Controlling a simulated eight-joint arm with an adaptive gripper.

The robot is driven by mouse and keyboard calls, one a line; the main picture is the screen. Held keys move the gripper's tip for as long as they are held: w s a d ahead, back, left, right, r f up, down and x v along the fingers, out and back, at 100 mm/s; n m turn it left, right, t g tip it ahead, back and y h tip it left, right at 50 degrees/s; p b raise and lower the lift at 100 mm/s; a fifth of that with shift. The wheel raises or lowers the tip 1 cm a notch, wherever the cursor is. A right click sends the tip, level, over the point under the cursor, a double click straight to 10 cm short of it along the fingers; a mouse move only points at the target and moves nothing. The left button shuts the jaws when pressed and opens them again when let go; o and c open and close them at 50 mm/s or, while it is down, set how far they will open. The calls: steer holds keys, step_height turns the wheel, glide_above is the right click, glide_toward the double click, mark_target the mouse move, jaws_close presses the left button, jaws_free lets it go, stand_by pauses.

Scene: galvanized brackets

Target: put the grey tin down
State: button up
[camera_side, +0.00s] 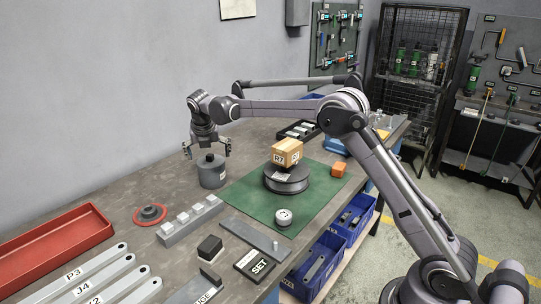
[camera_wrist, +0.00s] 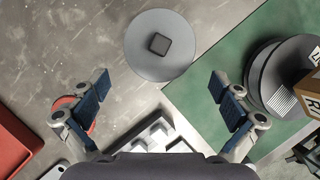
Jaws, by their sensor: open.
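The grey tin (camera_side: 212,171) stands upright on the grey bench, beside the left edge of the green mat. It is round with a dark square knob on its lid, and a pale label shows on its side. In the wrist view the tin (camera_wrist: 160,45) is seen from above, ahead of my fingertips. My gripper (camera_side: 207,149) is open, with its fingers spread apart and empty. In the wrist view my gripper (camera_wrist: 158,86) shows both blue finger pads wide apart, with the tin beyond them and no visible contact.
A wooden block (camera_side: 287,152) marked R7 sits on a dark round stand (camera_side: 286,182) on the green mat (camera_side: 245,197). An orange block (camera_side: 338,169) is at the mat's right. A grey block with pale pegs (camera_side: 190,220), a red ring (camera_side: 150,214) and a red tray (camera_side: 50,245) lie nearer.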

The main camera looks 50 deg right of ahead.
steer(key=s+a+r+m+t+y, duration=0.1)
steer(key=s+r+m, duration=0.25)
steer(key=s, duration=0.25)
steer(key=s+a+r+m, duration=0.1)
steer(key=s+r+m, duration=0.2)
steer(key=s+m, duration=0.25)
steer(key=s+a+r+m+t+y, duration=0.1)
steer(key=s+a+r+m, duration=0.1)
steer(key=s+r+m, duration=0.35)
steer(key=s+f+m, duration=0.3)
steer(key=s+m, duration=0.1)
steer(key=s, duration=0.3)
steer(key=s+a+f+m+t+y, duration=0.1)
steer(key=s+f+m, duration=0.2)
steer(key=s, duration=0.4)
steer(key=s+a+f+m, duration=0.1)
steer(key=s+f+m, duration=0.2)
steer(key=s+m, duration=0.3)
steer(key=shift+s+a+f, duration=0.2)
steer(key=shift+s+f, duration=0.1)
steer(key=shift+s, duration=0.2)
